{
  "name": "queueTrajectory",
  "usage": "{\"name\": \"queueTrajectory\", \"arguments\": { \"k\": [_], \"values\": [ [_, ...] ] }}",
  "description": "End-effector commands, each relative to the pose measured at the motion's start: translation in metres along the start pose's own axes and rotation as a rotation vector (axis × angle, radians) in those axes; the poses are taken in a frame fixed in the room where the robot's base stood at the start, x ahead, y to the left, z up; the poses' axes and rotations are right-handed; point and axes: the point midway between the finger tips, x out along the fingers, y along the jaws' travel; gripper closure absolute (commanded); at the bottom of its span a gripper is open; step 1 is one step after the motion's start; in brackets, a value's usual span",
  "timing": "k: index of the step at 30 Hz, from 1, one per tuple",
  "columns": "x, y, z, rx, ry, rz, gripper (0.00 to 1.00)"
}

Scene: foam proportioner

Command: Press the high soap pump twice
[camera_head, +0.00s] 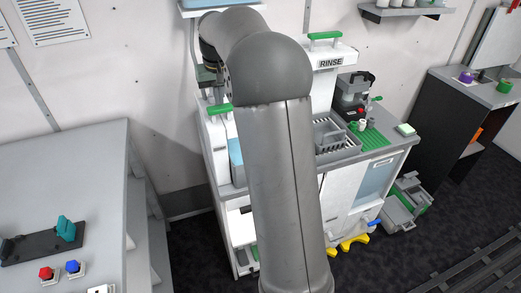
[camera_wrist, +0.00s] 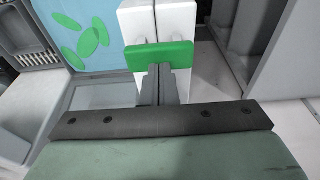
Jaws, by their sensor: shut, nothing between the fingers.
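In the wrist view my gripper (camera_wrist: 160,78) is shut and empty. Its dark fingers reach up the picture to a green plate (camera_wrist: 160,56). The plate sits in front of two white upright blocks (camera_wrist: 178,22), side by side. I cannot tell whether the fingertips touch the plate or which pump it belongs to. In the head view a white tower marked RINSE (camera_head: 331,62) has a green bar (camera_head: 325,36) on top. Another green bar (camera_head: 220,108) shows on a white unit left of my arm. My arm hides the gripper and the middle of the station there.
A blue panel with green ovals (camera_wrist: 82,42) stands left of the plate in the wrist view. A grey rack (camera_head: 337,142), a green ribbed mat (camera_head: 374,139) and a dark machine (camera_head: 352,95) stand right of my arm. A grey bench (camera_head: 70,165) is at left.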

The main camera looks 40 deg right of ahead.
Motion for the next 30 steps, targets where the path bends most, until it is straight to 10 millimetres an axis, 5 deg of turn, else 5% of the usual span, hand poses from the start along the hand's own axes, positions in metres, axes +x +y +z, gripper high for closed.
{"name": "queueTrajectory", "arguments": {
  "k": [30],
  "values": [
    [0.034, 0.000, 0.007, 0.000, -0.004, 0.000, 1.00]
  ]
}}
